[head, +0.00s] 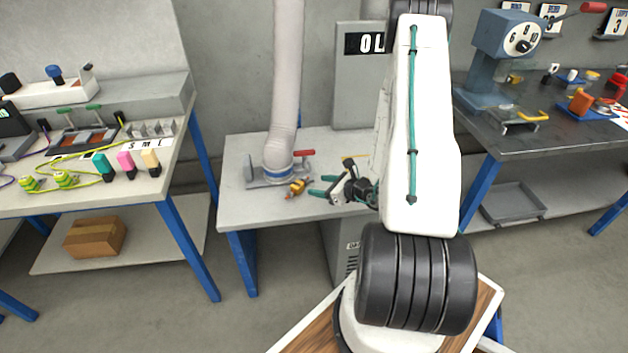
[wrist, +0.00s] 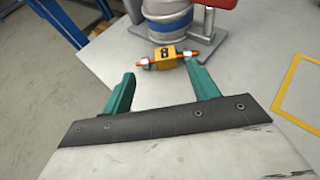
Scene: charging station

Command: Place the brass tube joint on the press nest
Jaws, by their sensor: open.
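The brass tube joint (wrist: 166,57), a yellow block with a dark mark and orange tube ends, lies on the middle table at the foot of the grey duct. It also shows in the head view (head: 298,187). My gripper (head: 319,187) is open and low over that table, to the right of the joint. In the wrist view my gripper (wrist: 161,70) has teal fingers spread apart, with the joint just beyond the fingertips and nothing held. The blue-grey press (head: 500,50) with a dial stands on the right bench; its nest is too small to make out surely.
The duct's foot (head: 279,172) and a red-handled clamp (head: 303,153) stand close behind the joint. A yellow outline (wrist: 290,85) marks the table to the right. The left bench (head: 180,100) holds coloured blocks and cables. The right bench (head: 540,140) carries several small parts.

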